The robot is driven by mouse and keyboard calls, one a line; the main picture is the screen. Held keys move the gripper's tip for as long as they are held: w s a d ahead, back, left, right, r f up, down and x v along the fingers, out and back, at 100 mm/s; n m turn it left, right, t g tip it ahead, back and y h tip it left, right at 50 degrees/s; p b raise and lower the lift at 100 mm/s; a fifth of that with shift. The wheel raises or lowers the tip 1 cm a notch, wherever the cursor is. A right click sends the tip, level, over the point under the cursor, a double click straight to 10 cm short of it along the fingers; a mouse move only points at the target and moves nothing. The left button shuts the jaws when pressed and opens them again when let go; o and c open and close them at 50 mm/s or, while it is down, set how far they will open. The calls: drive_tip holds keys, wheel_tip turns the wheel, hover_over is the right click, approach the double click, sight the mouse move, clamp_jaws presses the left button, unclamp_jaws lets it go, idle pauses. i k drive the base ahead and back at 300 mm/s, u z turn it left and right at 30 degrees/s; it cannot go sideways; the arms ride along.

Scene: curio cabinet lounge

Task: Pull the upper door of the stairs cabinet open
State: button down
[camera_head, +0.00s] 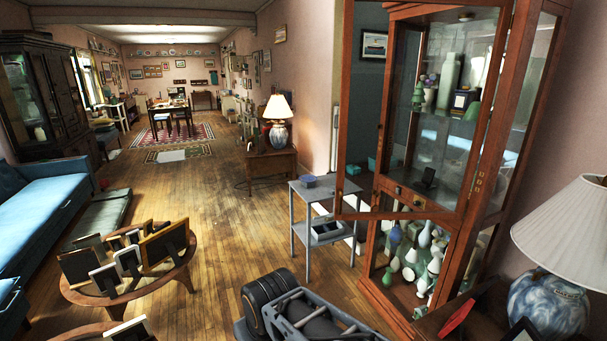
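A tall reddish-brown wood and glass cabinet (495,110) stands at the right, very near me. Its upper door (347,110) is a wood-framed glass panel. The door stands swung out from the cabinet front, with its free edge to the left and brass hinges on the right-hand post. The upper shelves hold vases and small ornaments, seen through glass. The lower part holds several pale vases (424,238). Part of my dark arm shows at the bottom middle, below and left of the cabinet. My gripper's fingers are not in view.
A small grey side table (318,192) stands just left of the cabinet, partly behind the door. A lamp (560,260) stands at the right front. An oval table (130,275) with several frames is at the left. Wooden floor (240,225) is clear between.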

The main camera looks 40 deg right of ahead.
sight(506, 18)
drive_tip(key=u, duration=0.1)
drive_tip(key=i, duration=2)
drive_tip(key=z, duration=0.75)
drive_tip(key=i, duration=0.95)
drive_tip(key=z, duration=1.6)
drive_tip(key=i, duration=0.6)
drive_tip(key=z, duration=0.5)
